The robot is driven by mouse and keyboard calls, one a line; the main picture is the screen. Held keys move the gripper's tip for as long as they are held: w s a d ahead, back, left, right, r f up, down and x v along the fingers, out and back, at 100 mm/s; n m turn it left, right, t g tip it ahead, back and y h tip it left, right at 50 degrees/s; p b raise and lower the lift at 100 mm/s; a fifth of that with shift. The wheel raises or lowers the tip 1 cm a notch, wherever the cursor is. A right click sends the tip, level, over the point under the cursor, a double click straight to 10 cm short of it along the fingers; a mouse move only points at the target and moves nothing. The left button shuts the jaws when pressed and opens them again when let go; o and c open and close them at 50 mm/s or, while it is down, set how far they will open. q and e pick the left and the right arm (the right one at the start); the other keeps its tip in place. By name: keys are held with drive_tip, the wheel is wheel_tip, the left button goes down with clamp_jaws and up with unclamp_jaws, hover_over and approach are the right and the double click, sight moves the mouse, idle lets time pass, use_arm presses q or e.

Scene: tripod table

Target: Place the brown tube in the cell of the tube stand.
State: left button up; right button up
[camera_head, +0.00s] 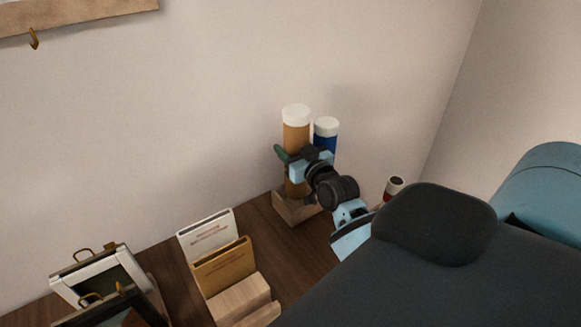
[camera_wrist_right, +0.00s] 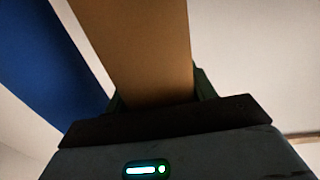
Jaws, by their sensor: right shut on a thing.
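The brown tube (camera_head: 296,134) with a white cap stands upright at the wooden tube stand (camera_head: 286,208) in the head view. My right gripper (camera_head: 291,160) is shut around the tube's middle. In the right wrist view the brown tube (camera_wrist_right: 140,45) runs up between the fingers of my right gripper (camera_wrist_right: 155,97). The gripper hides part of the tube and much of the stand, so I cannot tell whether the tube's lower end is fully seated in a cell. My left gripper is not in view.
A blue tube (camera_head: 326,130) with a white cap stands close to the right of the brown one. A red item with a white rim (camera_head: 393,186) is further right. A card holder (camera_head: 245,297) and frames (camera_head: 100,275) stand on the dark table (camera_head: 175,277) at left.

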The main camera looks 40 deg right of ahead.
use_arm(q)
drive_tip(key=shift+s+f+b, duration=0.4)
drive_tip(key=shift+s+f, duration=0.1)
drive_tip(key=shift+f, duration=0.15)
use_arm(e)
drive_tip(key=shift+f, duration=3.15)
drive_tip(key=shift+f, duration=0.1)
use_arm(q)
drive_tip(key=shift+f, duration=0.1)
use_arm(e)
drive_tip(key=o, duration=1.1)
drive_tip(key=shift+r, duration=0.2)
drive_tip(key=shift+s, duration=0.25)
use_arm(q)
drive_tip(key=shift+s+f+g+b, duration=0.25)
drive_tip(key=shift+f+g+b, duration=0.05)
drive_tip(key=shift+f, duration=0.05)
use_arm(e)
drive_tip(key=s+a, duration=0.2)
drive_tip(key=s, duration=0.9)
drive_tip(key=shift+s+a, duration=0.15)
